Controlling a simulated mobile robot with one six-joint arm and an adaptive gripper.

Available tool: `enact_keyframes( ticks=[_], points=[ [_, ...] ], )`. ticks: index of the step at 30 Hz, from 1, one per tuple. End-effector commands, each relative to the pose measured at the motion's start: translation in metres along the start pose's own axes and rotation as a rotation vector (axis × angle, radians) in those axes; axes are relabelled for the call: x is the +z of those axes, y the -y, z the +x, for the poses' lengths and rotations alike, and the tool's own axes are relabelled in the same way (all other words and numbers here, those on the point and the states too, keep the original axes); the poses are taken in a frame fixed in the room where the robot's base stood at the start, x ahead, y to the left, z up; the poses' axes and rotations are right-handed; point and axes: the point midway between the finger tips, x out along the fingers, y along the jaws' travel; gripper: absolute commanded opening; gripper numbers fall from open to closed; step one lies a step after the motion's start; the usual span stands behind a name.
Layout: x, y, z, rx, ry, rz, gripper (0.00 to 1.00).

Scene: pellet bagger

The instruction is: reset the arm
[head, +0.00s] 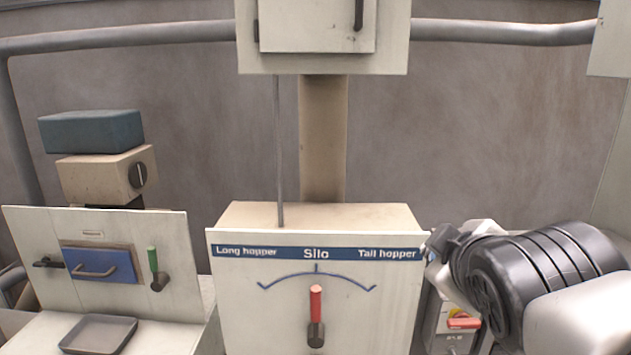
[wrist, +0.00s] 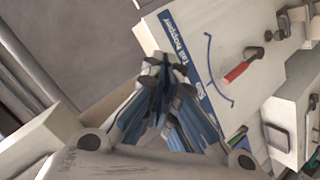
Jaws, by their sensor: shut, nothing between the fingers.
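My arm comes in from the right in the head view, with its thick black ribbed section in front. My gripper (head: 440,243) is at the right edge of the silo panel (head: 262,308), beside the words "Tail hopper". Whether it touches the panel cannot be told. In the wrist view my gripper (wrist: 164,68) has its blue-padded fingers closed together, with nothing seen between them. The tips overlap the panel's edge near its blue label strip in that view. Much of the gripper is hidden behind my arm in the head view.
The red lever (head: 316,305) on the silo panel points straight up at "Silo". At left stands a panel with a blue drawer (head: 100,264), a green lever (head: 153,262) and a grey tray (head: 98,334). A white cabinet (head: 322,58) hangs above.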

Motion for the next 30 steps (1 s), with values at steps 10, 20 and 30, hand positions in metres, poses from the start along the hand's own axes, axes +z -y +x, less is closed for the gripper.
enact_keyframes(
  ticks=[10,20,30],
  points=[
    [0.171,0.219,0.017,-0.273,0.327,0.495,0.00],
    [0.243,0.324,0.002,-0.391,0.548,0.739,0.00],
    [0.244,0.326,-0.001,-0.396,0.561,0.751,0.00]
  ],
)
